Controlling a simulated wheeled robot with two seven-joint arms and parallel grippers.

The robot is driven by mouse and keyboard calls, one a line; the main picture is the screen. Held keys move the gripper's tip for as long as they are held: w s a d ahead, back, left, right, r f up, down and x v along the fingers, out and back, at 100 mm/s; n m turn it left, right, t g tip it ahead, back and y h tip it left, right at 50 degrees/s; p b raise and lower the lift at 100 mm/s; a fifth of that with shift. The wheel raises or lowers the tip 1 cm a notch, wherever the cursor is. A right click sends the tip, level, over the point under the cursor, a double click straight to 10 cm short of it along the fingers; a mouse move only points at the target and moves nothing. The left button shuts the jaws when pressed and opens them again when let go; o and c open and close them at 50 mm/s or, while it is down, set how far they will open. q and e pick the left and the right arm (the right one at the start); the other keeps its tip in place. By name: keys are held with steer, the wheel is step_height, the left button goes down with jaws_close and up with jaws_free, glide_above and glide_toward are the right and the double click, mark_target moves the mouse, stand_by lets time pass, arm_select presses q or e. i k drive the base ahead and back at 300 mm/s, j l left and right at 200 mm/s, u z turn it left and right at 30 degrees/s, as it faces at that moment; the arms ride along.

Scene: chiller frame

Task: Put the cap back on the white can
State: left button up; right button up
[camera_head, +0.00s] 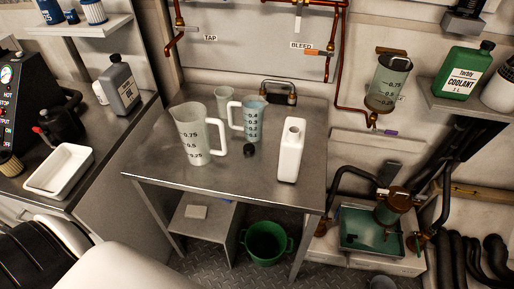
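The white can (290,154) stands upright near the right side of the steel table (150,172). Its neck at the top shows no cap. A small black cap (249,150) lies on the table to the left of the can, apart from it, in front of the smaller measuring jug. Neither of my grippers is in view.
A large measuring jug (193,136), a smaller jug (249,119) and a clear cup (223,99) stand left of the can. A pipe fitting (279,91) is behind it. The table's front is clear. A green bucket (265,243) stands below.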

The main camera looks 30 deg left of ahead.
mark_target(292, 142)
steer(key=l+u, duration=0.35)
steer(key=l, duration=0.4)
steer(key=k+l+u, duration=0.15)
steer(key=l+u, duration=0.2)
steer(key=l, duration=0.35)
